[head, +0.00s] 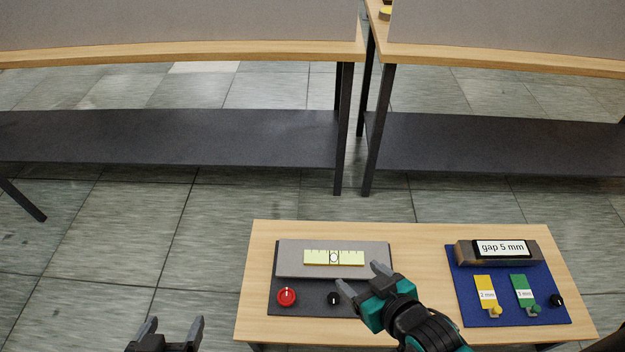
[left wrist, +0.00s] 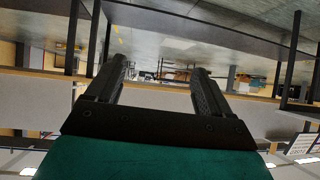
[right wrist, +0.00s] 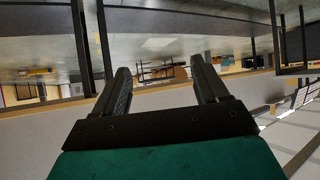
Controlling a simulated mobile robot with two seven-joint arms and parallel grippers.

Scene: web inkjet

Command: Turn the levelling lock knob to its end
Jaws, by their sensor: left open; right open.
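A dark panel (head: 309,306) on the small table carries a red round knob (head: 286,296) with a white mark and a small black knob (head: 334,299). Behind them is a grey block with a yellow level vial (head: 320,257). No label shows which knob is the levelling lock. My right gripper (head: 362,281) is open and empty over the panel's right side. One fingertip appears close to the black knob; I cannot tell if it touches. My left gripper (head: 174,323) is open and empty, left of the table. Both wrist views show only open fingers and distant room.
A blue mat (head: 463,291) on the table's right holds a "gap 5 mm" display (head: 501,247), a yellow tag (head: 485,289), a green tag (head: 521,288) and another black knob (head: 557,300). Large benches with dark lower shelves (head: 170,136) stand behind. Floor at the left is clear.

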